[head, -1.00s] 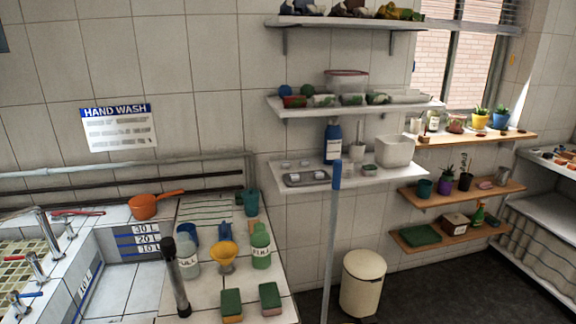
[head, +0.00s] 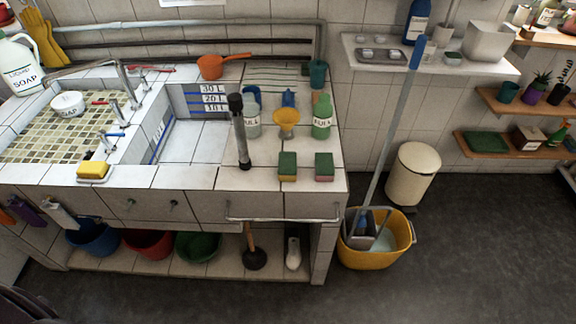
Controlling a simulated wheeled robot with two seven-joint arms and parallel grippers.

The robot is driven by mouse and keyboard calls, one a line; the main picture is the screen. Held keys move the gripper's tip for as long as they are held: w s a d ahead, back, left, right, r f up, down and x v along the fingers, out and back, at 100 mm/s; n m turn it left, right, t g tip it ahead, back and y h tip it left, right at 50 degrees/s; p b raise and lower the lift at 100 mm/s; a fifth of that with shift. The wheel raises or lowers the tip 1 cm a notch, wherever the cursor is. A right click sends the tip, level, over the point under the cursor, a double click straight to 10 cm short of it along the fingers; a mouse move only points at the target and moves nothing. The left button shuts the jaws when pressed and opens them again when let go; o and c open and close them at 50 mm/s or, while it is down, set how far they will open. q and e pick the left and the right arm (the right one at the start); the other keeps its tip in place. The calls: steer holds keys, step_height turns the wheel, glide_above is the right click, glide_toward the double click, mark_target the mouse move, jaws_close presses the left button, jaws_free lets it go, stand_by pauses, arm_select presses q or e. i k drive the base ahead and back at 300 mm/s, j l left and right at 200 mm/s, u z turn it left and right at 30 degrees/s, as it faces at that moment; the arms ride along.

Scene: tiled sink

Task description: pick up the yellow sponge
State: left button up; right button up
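A plain yellow sponge (head: 93,171) lies on the front ledge of the tiled sink counter (head: 140,177), at the left of the head view. Its top is bright yellow and it lies flat. Two other sponges stand further right on the counter: one green on top and yellowish below (head: 288,167), one green on top and pink below (head: 324,167). Neither of my grippers shows in the head view.
A dark upright cylinder (head: 239,130) stands on the counter right of the basin. A tap (head: 100,140) and mosaic-tiled basin (head: 60,130) lie behind the yellow sponge. A yellow mop bucket (head: 375,255) stands on the floor at right. Open floor lies in front.

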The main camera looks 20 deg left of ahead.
mark_target(287, 162)
steer(key=i+l, duration=0.3)
steer(key=i+u, duration=0.1)
steer(key=u, duration=1.85)
steer(key=l+z, duration=0.1)
steer(key=z, duration=0.25)
steer(key=l+z, duration=0.15)
steer(key=z, duration=0.15)
steer(key=l+z, duration=0.15)
steer(key=z, duration=0.2)
steer(key=l, duration=0.2)
steer(key=k+u, duration=0.05)
